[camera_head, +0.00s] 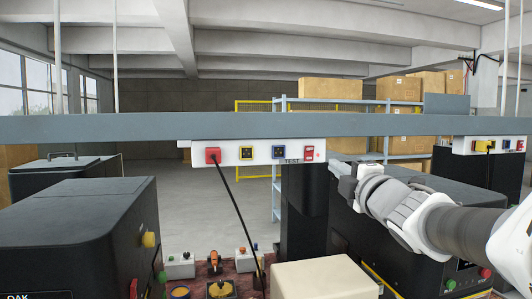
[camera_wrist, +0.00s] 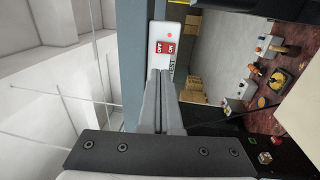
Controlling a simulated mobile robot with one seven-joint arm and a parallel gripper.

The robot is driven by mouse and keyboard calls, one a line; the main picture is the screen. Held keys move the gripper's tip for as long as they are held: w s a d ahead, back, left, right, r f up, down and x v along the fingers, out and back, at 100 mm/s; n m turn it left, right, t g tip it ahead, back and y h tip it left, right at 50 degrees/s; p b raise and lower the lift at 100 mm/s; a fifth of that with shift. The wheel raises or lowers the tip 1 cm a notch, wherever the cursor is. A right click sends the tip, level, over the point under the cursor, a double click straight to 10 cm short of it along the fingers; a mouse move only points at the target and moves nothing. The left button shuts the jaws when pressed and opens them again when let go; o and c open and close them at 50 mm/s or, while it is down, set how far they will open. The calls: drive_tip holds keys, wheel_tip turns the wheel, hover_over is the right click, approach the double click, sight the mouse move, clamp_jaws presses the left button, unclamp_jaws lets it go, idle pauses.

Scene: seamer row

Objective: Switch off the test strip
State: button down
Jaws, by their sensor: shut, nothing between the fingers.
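The test strip (camera_head: 265,149) is a white power strip fixed under the grey-blue beam. It carries a red plug, two dark sockets and the lettering "TEST". Its red rocker switch (camera_head: 309,153) is at the right end, with a small red light beside it. In the wrist view, the switch (camera_wrist: 166,47) and the glowing light (camera_wrist: 170,31) lie just beyond my fingertips. My gripper (camera_head: 333,168) is just right of and slightly below the switch. In the wrist view, my gripper (camera_wrist: 160,73) is shut and empty. Whether it touches the strip cannot be told.
The beam (camera_head: 100,128) crosses above the work area. A black cable (camera_head: 235,205) hangs from the red plug. Black machines stand left (camera_head: 85,225) and right (camera_head: 415,225). A beige box (camera_head: 325,278) is below. Another strip (camera_head: 480,145) with a yellow plug is at far right.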

sight(309, 147)
drive_tip(key=p+x, duration=0.2)
drive_tip(key=x, duration=1)
drive_tip(key=shift+w, duration=0.1)
drive_tip(key=r+g+p, duration=0.1)
drive_tip(key=p, duration=0.2)
drive_tip(key=shift+w+a+r+p, duration=0.1)
drive_tip(key=shift+w+p, duration=0.05)
drive_tip(key=shift+p, duration=0.2)
drive_tip(key=shift+b, duration=0.35)
